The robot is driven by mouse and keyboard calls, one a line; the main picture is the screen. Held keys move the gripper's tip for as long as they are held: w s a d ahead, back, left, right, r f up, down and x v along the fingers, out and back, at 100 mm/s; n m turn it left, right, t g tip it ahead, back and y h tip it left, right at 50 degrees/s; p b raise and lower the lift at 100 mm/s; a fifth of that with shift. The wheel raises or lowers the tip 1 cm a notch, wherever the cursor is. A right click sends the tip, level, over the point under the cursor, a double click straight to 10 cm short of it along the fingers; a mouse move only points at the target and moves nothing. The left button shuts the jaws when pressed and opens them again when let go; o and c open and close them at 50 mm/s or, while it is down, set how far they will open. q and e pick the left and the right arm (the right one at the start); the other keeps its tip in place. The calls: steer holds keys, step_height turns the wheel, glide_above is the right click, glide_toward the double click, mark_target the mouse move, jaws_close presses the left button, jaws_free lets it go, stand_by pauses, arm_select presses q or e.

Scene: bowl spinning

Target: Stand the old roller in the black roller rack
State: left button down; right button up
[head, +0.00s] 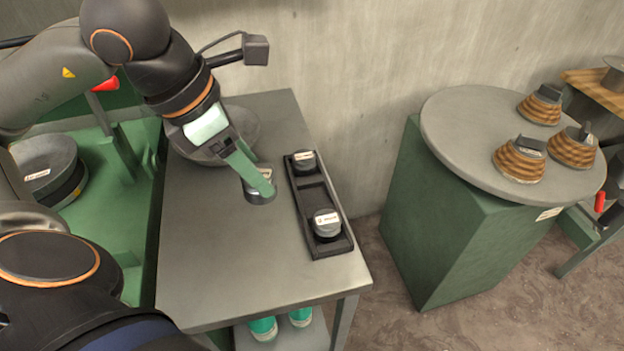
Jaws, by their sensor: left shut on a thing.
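My left gripper (263,187) has green fingers and is shut on a short dark grey roller (259,198) with a pale label. It holds the roller over the grey metal table, left of the rack; whether the roller touches the tabletop I cannot tell. The label is too small to read, and the fingers hide part of the roller. The black roller rack (333,251) lies along the table's right side. One roller (304,161) stands in its far end and another (326,225) in its near end. The rack's middle is empty. My right gripper is not in view.
A grey round disc (240,122) lies on the table behind my gripper. The near part of the metal table (235,280) is clear. A green stand with a round grey top (465,150) at the right carries three ribbed brown pieces. A concrete wall is behind.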

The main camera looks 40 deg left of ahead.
arm_select(q)
steer(key=w+f, duration=0.3)
steer(key=w, duration=0.1)
steer(key=w+f, duration=0.2)
steer(key=w, duration=0.2)
steer(key=w+d+f+p, duration=0.1)
steer(key=w+f, duration=0.2)
steer(key=shift+w+f, duration=0.35)
steer(key=shift+w, duration=0.05)
step_height(320, 180, down, 3)
steer(key=shift+w+f, duration=0.15)
steer(key=shift+f, duration=0.05)
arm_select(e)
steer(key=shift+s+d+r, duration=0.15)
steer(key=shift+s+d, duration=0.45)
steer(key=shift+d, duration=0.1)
arm_select(q)
steer(key=shift+f, duration=0.2)
steer(key=shift+c, duration=1)
jaws_free()
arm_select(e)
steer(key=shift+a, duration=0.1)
